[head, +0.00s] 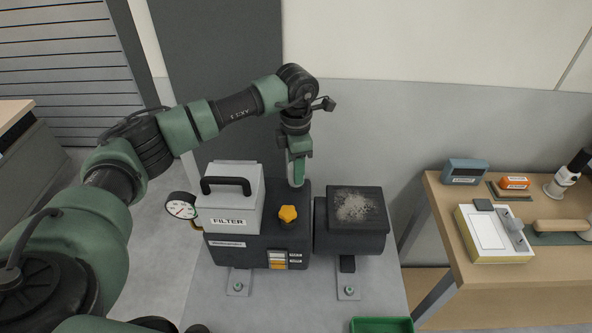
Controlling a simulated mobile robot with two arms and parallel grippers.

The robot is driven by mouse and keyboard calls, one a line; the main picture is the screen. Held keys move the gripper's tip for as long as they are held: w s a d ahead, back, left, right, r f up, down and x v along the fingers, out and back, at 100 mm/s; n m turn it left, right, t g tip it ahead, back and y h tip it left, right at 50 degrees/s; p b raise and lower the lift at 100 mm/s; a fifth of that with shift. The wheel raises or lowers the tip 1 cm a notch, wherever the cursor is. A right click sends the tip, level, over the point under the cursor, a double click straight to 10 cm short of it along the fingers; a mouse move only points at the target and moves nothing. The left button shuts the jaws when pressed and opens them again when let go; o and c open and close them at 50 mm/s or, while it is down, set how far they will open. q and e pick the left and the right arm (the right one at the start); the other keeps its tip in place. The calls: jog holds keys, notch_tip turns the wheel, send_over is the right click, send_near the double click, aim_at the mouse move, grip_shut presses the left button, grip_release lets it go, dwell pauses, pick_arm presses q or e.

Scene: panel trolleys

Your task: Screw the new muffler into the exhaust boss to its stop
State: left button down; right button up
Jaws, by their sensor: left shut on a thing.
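A dark pump unit (231,253) stands on a grey trolley top, with a light grey FILTER box (228,221) on it and a yellow knob (288,214) on its upper face. My left gripper (297,178) points down at the back edge of the unit, right of the FILTER box. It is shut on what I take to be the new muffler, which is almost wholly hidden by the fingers. The exhaust boss is not clearly visible, so I cannot tell how the muffler sits in it. My right gripper is out of view.
A pressure gauge (181,207) sticks out left of the FILTER box. A dark block with a speckled top (355,206) is on the right. A green tray (382,325) lies at the front. A wooden bench (548,282) with several items stands at right.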

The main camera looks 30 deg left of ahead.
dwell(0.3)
pick_arm(q)
jog(key=m+b, duration=0.1)
jog(key=m, duration=0.1)
jog(key=shift+f+m, duration=0.15)
jog(key=shift+m, duration=0.65)
jog(key=shift+m+b, duration=0.7)
jog(key=shift+m, duration=0.9)
